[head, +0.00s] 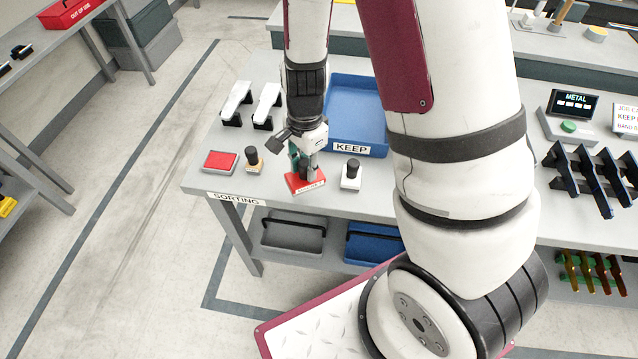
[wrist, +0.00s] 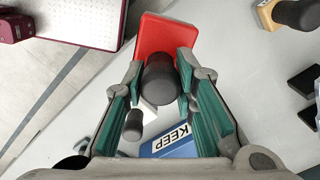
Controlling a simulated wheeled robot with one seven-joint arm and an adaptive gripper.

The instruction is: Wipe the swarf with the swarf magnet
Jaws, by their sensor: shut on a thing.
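The swarf magnet appears to be the red block with a black handle; its red base (head: 306,184) is at the front edge area of the sorting table, with a small label on its front. In the wrist view the red base (wrist: 163,36) and black handle (wrist: 160,82) lie between the green-padded fingers. My gripper (head: 307,166) is shut on the handle, and it also shows in the wrist view (wrist: 161,68). The base is at or just above the tabletop; I cannot tell whether it touches. I cannot make out any swarf.
A blue KEEP tray (head: 355,92) stands behind my gripper. A white block with a black knob (head: 351,176) is close on the right. A wooden stamp (head: 254,161) and a red pad (head: 220,161) are on the left. Two white-and-black parts (head: 237,102) lie behind them.

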